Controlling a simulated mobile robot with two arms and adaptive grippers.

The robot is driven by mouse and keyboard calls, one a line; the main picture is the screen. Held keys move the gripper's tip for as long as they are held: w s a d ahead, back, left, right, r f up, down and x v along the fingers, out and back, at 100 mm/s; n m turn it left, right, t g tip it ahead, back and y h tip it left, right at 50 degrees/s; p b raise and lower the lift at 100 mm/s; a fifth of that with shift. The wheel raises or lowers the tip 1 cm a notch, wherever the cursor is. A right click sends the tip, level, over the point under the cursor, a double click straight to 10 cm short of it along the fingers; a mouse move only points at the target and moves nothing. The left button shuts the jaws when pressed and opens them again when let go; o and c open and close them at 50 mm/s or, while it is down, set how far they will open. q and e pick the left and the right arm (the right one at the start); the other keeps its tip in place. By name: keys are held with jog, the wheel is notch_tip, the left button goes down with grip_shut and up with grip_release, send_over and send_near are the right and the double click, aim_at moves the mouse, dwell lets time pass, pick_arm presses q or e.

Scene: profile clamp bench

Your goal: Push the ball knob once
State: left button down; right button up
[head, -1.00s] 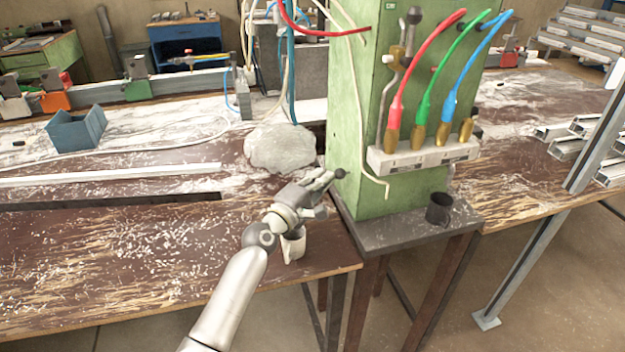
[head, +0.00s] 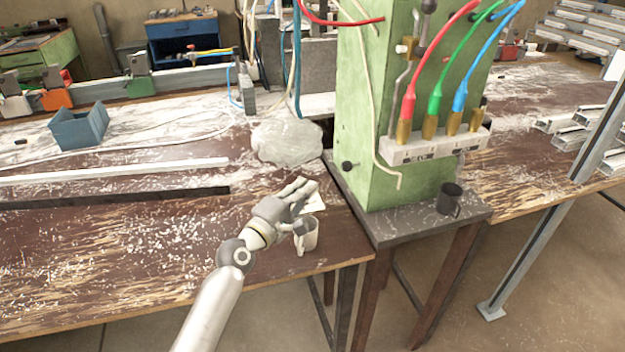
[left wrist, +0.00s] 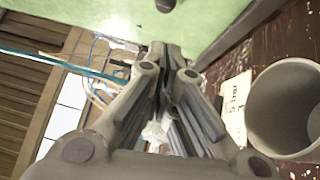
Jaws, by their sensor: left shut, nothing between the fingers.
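A small black ball knob (head: 347,165) sticks out of the lower left side of the green cabinet (head: 362,105). It also shows as a dark round shape at the top edge of the left wrist view (left wrist: 165,4). My left gripper (head: 309,186) is shut and empty, left of the knob and a little nearer to me, with a visible gap between them. In the left wrist view its fingertips (left wrist: 165,50) are together and point toward the green cabinet face. A second dark ball (head: 429,6) tops a lever on the cabinet's front. My right gripper is not in view.
A white mug (head: 307,236) stands just below my left gripper, with a paper note (head: 314,202) behind it. A grey lump (head: 287,140) lies behind on the bench. A dark mug (head: 449,200) stands on the cabinet's stand. Hoses and cables hang at the cabinet's front.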

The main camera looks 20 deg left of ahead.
pick_arm(q)
jog(key=v, duration=0.4)
jog(key=shift+a, duration=0.25)
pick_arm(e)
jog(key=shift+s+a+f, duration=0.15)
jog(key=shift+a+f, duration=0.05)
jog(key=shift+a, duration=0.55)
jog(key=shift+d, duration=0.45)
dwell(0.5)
